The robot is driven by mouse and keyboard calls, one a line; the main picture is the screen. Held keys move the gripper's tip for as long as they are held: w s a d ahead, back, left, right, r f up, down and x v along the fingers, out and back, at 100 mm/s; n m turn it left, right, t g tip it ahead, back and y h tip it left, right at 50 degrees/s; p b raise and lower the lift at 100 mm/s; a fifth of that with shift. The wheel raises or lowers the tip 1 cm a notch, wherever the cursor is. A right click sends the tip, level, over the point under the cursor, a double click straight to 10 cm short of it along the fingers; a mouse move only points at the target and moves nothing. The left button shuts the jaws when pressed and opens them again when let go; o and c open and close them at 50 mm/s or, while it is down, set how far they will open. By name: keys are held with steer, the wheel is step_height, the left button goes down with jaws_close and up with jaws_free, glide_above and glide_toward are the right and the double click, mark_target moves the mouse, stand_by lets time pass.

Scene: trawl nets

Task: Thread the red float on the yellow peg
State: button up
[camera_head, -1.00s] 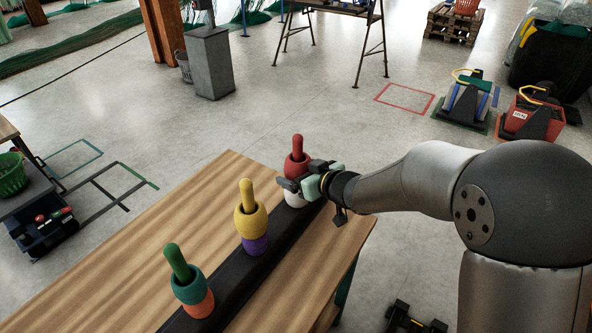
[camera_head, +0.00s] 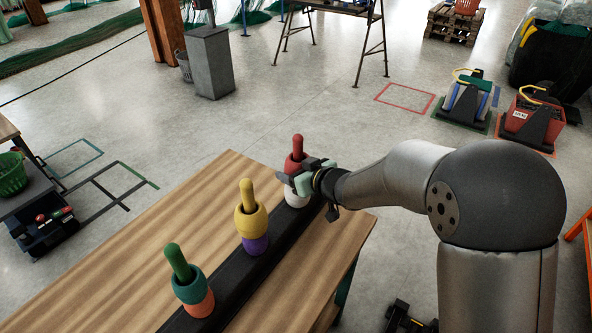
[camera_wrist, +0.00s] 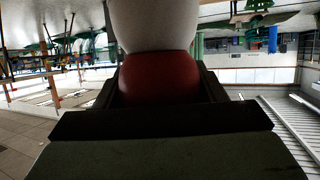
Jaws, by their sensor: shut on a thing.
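The red float (camera_head: 293,165) sits around the red peg (camera_head: 298,145), above a white float (camera_head: 297,200). My gripper (camera_head: 300,178) reaches it from the right and is shut on it. In the wrist view the red float (camera_wrist: 160,78) shows between the jaws, with the white float (camera_wrist: 155,22) against it. The yellow peg (camera_head: 246,190) stands to the left and nearer. A yellow float (camera_head: 251,225) is around it, on top of a purple float (camera_head: 255,245). The yellow peg's upper part is bare.
A green peg (camera_head: 177,260) at the near left bears a teal float (camera_head: 190,289) over an orange float (camera_head: 200,305). All three pegs stand in a row on a black base (camera_head: 278,240) along the wooden table (camera_head: 160,245). The table left of the row is clear.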

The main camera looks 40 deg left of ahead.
steer(key=shift+a+r+p, duration=0.15)
steer(key=shift+r+p, duration=6.95)
steer(key=shift+r, duration=1)
